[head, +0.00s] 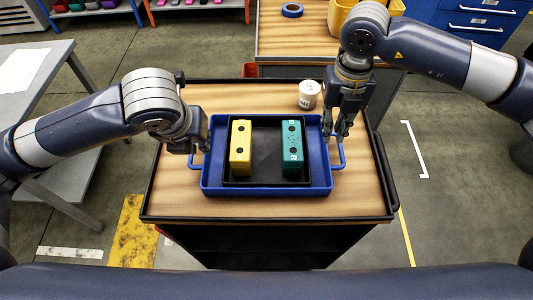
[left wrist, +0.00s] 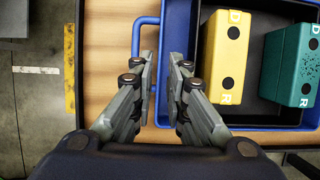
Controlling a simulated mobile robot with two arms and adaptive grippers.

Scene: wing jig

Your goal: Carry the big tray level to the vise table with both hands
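The big blue tray (head: 265,191) lies flat on the wooden top of a black cart. It has a blue loop handle at its left side and one at its right side (head: 341,160). My left gripper (head: 196,148) is at the left handle. In the left wrist view its fingers (left wrist: 163,68) stand apart, with the left handle (left wrist: 138,40) beneath them and partly hidden by the left finger. My right gripper (head: 338,134) points down at the right handle, its fingers apart. Neither gripper visibly clamps a handle.
Inside the tray, a black inner tray (head: 265,150) holds a yellow block (head: 240,146) and a teal block (head: 292,147). A white cup (head: 308,94) stands behind the tray. A wooden-topped bench (head: 285,37) is behind the cart; a grey table (head: 50,95) is at left.

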